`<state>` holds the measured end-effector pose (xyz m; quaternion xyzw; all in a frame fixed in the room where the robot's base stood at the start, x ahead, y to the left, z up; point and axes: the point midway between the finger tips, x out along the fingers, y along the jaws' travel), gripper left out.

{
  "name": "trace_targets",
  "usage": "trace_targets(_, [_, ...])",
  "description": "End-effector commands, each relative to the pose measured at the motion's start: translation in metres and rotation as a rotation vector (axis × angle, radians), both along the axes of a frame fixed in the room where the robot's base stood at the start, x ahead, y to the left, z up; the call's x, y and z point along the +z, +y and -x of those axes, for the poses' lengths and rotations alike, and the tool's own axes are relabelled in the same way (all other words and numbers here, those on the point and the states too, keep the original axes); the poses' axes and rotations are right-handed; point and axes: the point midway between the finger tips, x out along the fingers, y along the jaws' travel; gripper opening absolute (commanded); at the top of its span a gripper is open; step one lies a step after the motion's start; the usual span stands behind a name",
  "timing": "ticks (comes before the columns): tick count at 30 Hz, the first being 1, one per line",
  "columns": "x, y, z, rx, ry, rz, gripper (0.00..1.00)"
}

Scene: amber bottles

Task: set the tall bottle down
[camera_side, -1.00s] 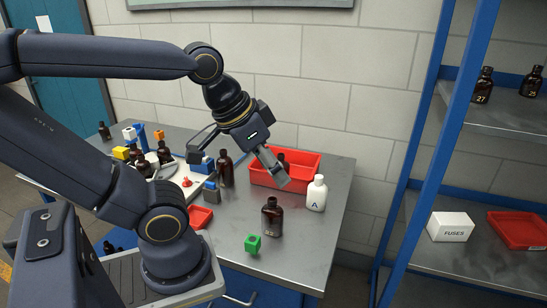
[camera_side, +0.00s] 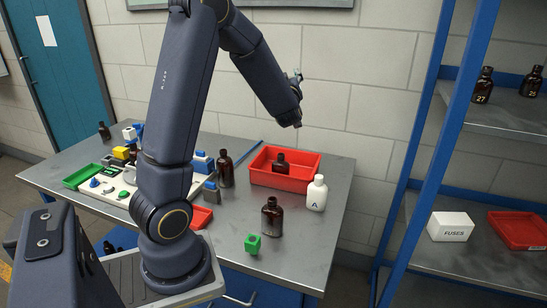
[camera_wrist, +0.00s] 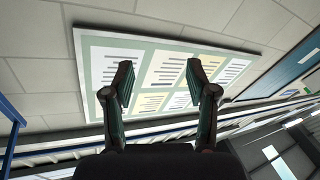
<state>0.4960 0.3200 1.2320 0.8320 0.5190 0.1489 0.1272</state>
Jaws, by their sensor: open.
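A tall amber bottle (camera_side: 226,170) stands upright on the metal table, left of the red bin (camera_side: 262,178). Another amber bottle (camera_side: 272,217) stands upright nearer the front, beside a white bottle marked A (camera_side: 316,194). I cannot tell for sure which one the task means. In the wrist view my gripper (camera_wrist: 160,70) is open, with nothing between its fingers and a wall poster beyond. In the side view my wrist is raised well above the table, clear of the bottles, and the fingers are mostly hidden.
A smaller amber bottle (camera_side: 280,163) is in the red bin. A green tray (camera_side: 82,176) and several small parts are at left. A blue-framed shelf (camera_side: 452,115) stands at right.

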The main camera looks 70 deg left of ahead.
Motion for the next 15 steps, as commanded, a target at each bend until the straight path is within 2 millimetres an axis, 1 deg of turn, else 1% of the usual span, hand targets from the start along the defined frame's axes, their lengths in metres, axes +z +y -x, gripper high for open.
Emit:
trace_targets(1, [-0.032,0.028,0.019,0.12,0.042,-0.017,0.57])
trace_targets(2, [-0.048,0.042,0.032,0.186,0.064,-0.03,0.57])
trace_targets(3, [-0.07,0.058,0.049,0.266,0.097,-0.045,0.57])
trace_targets(5, [-0.103,0.076,0.074,0.365,0.156,-0.053,0.57])
trace_targets(6, [-0.125,0.086,0.09,0.418,0.196,-0.051,0.57])
trace_targets(8, [-0.158,0.097,0.111,0.473,0.258,-0.028,0.57])
trace_targets(9, [-0.178,0.102,0.123,0.498,0.295,-0.006,0.57])
trace_targets(10, [-0.191,0.105,0.131,0.511,0.319,0.007,0.57])
trace_targets(12, [-0.213,0.109,0.146,0.534,0.364,0.031,0.57])
trace_targets(15, [-0.233,0.113,0.162,0.557,0.399,0.053,0.57])
